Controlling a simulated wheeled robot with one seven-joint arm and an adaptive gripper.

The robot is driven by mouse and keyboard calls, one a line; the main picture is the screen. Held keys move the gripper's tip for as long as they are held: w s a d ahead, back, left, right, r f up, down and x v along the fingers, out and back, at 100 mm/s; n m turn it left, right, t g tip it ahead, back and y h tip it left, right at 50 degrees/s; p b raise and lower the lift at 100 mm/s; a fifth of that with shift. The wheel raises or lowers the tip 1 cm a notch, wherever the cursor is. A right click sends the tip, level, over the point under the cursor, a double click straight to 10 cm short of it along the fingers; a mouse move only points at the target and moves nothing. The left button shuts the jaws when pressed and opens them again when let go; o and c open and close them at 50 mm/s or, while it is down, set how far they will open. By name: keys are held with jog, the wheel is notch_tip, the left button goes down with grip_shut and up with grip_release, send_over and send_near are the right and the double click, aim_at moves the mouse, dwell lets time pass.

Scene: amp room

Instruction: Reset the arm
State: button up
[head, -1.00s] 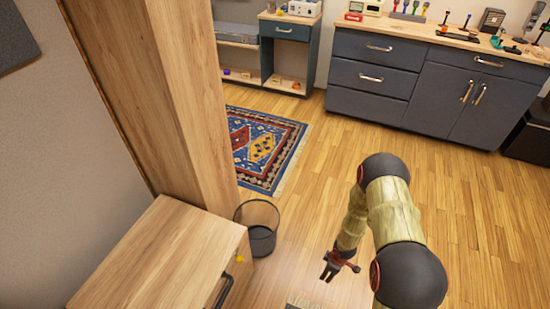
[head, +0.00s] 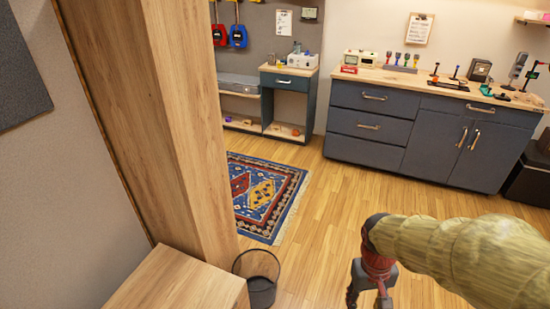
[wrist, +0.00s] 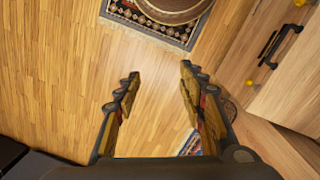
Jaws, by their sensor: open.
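My arm reaches in from the lower right of the head view, its pale, ridged links lifted across the corner. My gripper (head: 368,298) hangs down from its end at the bottom edge, with the fingertips partly cut off. In the wrist view my gripper (wrist: 160,78) shows two fingers spread wide apart. Only wooden floor shows between them, and nothing is held.
A wooden cabinet (head: 180,285) and tall wooden post (head: 165,130) stand left. A mesh bin (head: 262,292) stands beside them. A patterned rug (head: 240,215), small desk (head: 288,85) and dark drawer counter (head: 380,145) lie beyond. Open floor (head: 355,190) is clear between.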

jog(key=s+a+r+t+p, duration=0.1)
jog(key=s+r+t, duration=0.1)
jog(key=r, duration=0.8)
jog(key=s+a+r+t, duration=0.2)
jog(key=s+r+t, duration=0.1)
jog(key=r, duration=0.6)
jog(key=shift+s+a+r+t+y+p, duration=0.3)
jog(key=shift+s+r+t+y+p, duration=0.1)
jog(key=shift+t, duration=0.3)
